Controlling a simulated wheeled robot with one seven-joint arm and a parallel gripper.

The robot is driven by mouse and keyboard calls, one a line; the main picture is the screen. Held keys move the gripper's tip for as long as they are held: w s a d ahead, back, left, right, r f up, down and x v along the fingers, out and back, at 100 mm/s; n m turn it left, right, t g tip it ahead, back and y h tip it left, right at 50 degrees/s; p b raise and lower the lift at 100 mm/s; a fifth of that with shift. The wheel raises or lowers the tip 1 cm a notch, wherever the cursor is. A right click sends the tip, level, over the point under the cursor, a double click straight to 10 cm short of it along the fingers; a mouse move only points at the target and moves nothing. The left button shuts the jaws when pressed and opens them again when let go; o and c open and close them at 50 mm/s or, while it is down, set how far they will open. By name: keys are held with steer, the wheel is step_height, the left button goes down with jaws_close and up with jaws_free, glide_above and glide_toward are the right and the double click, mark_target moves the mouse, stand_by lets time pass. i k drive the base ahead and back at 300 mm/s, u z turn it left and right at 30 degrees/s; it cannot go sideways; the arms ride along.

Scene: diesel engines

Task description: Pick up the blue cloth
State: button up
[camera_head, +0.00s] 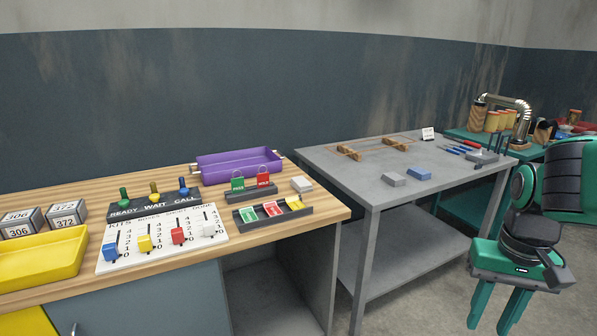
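A small flat blue piece (419,173), which looks like the folded blue cloth, lies on the grey metal table (335,167) near its front edge. A grey-blue piece (392,179) of similar size lies just left of it. My gripper (488,328) hangs at the lower right, in front of the table and apart from it. Its two green fingers point down and stand apart, with nothing seen between them.
Wooden blocks (349,152) and a small white card (428,134) stand behind. A wooden bench (290,228) with trays is at left. Floor before the grey table is clear.

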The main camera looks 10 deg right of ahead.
mark_target(419, 173)
steer(key=i, duration=0.45)
steer(key=u, duration=2.9)
steer(key=k, duration=1.35)
steer(key=z, duration=2.5)
